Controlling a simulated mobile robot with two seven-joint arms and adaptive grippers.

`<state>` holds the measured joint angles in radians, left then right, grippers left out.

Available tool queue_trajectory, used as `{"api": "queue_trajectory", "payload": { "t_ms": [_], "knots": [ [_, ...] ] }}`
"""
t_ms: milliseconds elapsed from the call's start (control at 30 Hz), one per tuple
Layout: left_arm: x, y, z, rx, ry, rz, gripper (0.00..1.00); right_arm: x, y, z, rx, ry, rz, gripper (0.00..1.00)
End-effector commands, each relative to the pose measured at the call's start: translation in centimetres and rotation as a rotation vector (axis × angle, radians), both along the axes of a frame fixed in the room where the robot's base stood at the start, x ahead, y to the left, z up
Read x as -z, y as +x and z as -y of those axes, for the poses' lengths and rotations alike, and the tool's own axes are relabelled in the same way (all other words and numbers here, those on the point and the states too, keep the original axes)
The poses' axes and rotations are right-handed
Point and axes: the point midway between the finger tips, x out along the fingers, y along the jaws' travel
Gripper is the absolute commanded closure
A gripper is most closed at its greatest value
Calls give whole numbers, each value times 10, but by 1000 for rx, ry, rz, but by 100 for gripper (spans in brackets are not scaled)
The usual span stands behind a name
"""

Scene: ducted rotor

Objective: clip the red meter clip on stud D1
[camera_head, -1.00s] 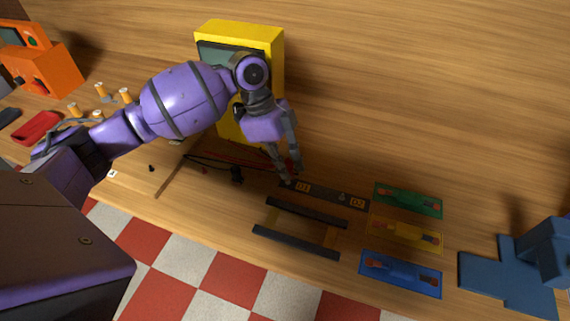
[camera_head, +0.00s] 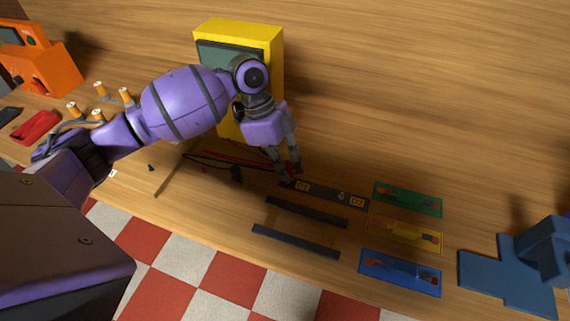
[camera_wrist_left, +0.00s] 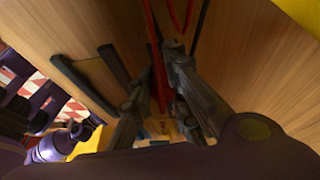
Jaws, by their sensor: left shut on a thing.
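My left gripper (camera_head: 290,175) is shut on the red meter clip (camera_wrist_left: 160,88), which shows between its fingers in the left wrist view with a red lead running up from it. In the head view the fingers hide the clip. The fingertips are at the left end of the dark stud strip (camera_head: 325,194), beside the D1 label (camera_head: 302,187). Stud D1 is hidden by the fingers, and I cannot tell whether the clip touches it. The D2 label (camera_head: 357,202) is at the strip's right end. My right gripper is not in view.
The yellow meter (camera_head: 268,40) stands behind my arm. A black clip (camera_head: 236,174) lies left of the strip. Two dark rails (camera_head: 295,243) lie in front. Green (camera_head: 408,199), yellow (camera_head: 405,235) and blue (camera_head: 400,274) plates lie to the right, near a blue stand (camera_head: 505,275).

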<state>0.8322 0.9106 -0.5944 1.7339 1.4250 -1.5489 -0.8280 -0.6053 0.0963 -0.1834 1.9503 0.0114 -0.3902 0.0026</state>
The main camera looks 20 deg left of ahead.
Motion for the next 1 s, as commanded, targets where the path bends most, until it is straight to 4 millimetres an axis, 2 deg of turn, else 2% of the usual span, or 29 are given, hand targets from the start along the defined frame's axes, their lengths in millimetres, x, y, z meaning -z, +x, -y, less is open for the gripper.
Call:
{"api": "queue_trajectory", "payload": {
  "t_ms": [433,467,600,867,1000],
  "knots": [
    [12,0,0,-1,0,-1,100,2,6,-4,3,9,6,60],
    [11,0,0,0,0,0,81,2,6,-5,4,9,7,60],
    [11,0,0,0,0,0,63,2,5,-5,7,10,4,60],
    [11,0,0,0,0,0,63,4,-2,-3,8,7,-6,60],
    [4,1,-3,-1,0,2,63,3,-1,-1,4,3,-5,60]
  ]
}}
